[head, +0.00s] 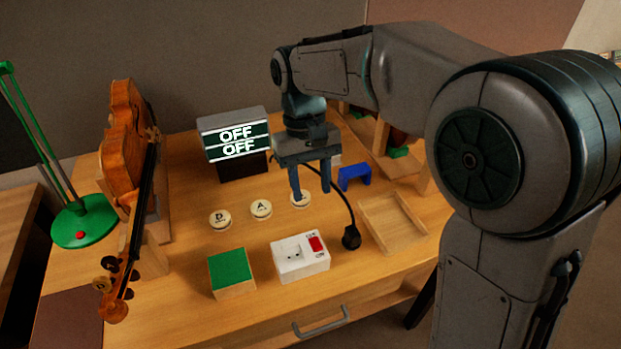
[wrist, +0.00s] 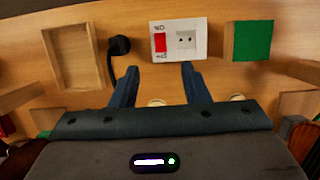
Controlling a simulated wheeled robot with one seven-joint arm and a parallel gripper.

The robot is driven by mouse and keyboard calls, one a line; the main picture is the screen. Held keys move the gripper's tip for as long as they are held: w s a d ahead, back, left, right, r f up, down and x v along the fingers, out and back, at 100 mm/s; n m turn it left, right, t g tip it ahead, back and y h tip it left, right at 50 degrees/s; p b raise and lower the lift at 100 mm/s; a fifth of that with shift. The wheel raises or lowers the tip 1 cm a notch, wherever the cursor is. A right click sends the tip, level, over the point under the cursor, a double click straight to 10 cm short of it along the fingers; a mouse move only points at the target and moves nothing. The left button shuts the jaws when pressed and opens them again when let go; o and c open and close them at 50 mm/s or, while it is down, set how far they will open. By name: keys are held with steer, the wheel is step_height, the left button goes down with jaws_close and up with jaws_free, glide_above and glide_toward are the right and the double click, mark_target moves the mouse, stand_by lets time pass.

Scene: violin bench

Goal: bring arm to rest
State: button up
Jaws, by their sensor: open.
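My gripper (head: 310,180) is open and empty, pointing down above the bench, near the round buttons. Its two blue-grey fingers also show apart in the wrist view (wrist: 160,85), with nothing between them. My arm reaches in from the right in the head view. The wooden bench (head: 190,285) lies below the gripper. One of the round buttons (head: 301,199) is partly hidden behind a finger in the head view.
A violin (head: 128,150) stands at left beside a green lamp (head: 84,222). A display (head: 236,138) reads OFF twice. In front are a green-topped block (head: 230,270), a socket box with a red switch (head: 300,258), a black plug (head: 351,237), a wooden tray (head: 372,222) and a blue bracket (head: 354,176).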

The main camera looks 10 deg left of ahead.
steer(key=shift+r, duration=0.3)
steer(key=s+d+f+m+t, duration=0.1)
steer(key=s+d, duration=0.4)
steer(key=d, duration=0.7)
steer(key=s+d+f+m+t+y, duration=0.1)
steer(key=s+d+m+t, duration=0.3)
steer(key=d, duration=0.8)
steer(key=shift+s+f+m+t+y, duration=0.3)
steer(key=shift+s+f+m, duration=0.15)
steer(key=shift+s+m, duration=0.2)
